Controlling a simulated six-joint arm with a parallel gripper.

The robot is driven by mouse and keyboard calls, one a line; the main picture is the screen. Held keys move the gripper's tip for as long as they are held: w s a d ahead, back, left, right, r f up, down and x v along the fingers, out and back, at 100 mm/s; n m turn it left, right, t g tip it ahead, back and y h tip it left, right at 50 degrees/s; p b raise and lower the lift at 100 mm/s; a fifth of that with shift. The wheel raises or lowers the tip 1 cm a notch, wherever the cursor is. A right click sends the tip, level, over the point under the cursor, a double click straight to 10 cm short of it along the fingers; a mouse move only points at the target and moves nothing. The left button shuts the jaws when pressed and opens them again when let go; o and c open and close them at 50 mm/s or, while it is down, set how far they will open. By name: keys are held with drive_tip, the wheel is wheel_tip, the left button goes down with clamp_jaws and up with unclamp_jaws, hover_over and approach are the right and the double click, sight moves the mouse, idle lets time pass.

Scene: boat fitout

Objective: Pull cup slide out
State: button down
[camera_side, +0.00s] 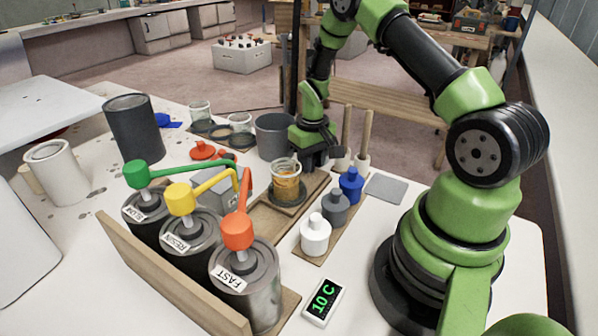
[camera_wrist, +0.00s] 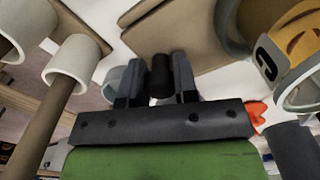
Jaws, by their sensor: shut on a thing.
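The cup slide (camera_side: 262,223) is a wooden runner on the white table, running from the pump cans back toward my gripper. A clear cup (camera_side: 286,187) with amber contents stands upright on a dark round seat on it; the cup also shows at the upper right of the wrist view (camera_wrist: 301,48). My gripper (camera_side: 318,160) is at the far end of the slide, behind the cup. In the wrist view my gripper (camera_wrist: 156,80) is shut on a dark upright knob (camera_wrist: 161,72) near the board's edge. In the side view the knob is hidden by my gripper.
Three pump cans with green, yellow and orange heads (camera_side: 237,231) stand left of the slide. White, grey and blue bottles (camera_side: 335,208) stand close on its right. A grey bucket (camera_side: 273,137) and brush handles in white holders (camera_side: 362,162) flank my gripper.

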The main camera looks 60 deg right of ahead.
drive_tip(key=shift+d, duration=0.1)
drive_tip(key=c, duration=0.9)
unclamp_jaws()
wheel_tip(320, 180, up, 10)
drive_tip(key=a+r+t, duration=0.2)
drive_tip(key=a+r, duration=0.4)
drive_tip(key=r, duration=0.3)
drive_tip(key=s+a+r+t, duration=0.1)
drive_tip(key=s+a+r, duration=0.2)
drive_tip(key=s+a, duration=0.1)
drive_tip(key=s+a+r+t+y, duration=0.1)
drive_tip(key=s+a+r+t, duration=0.1)
drive_tip(key=s, duration=0.4)
drive_tip(key=s+a+r+t+y, duration=0.1)
drive_tip(key=s+a+r+t, duration=0.1)
drive_tip(key=s+a+r, duration=0.3)
drive_tip(key=shift+s+a+n, duration=0.3)
drive_tip(key=shift+s+a, duration=0.2)
drive_tip(key=shift+a, duration=0.35)
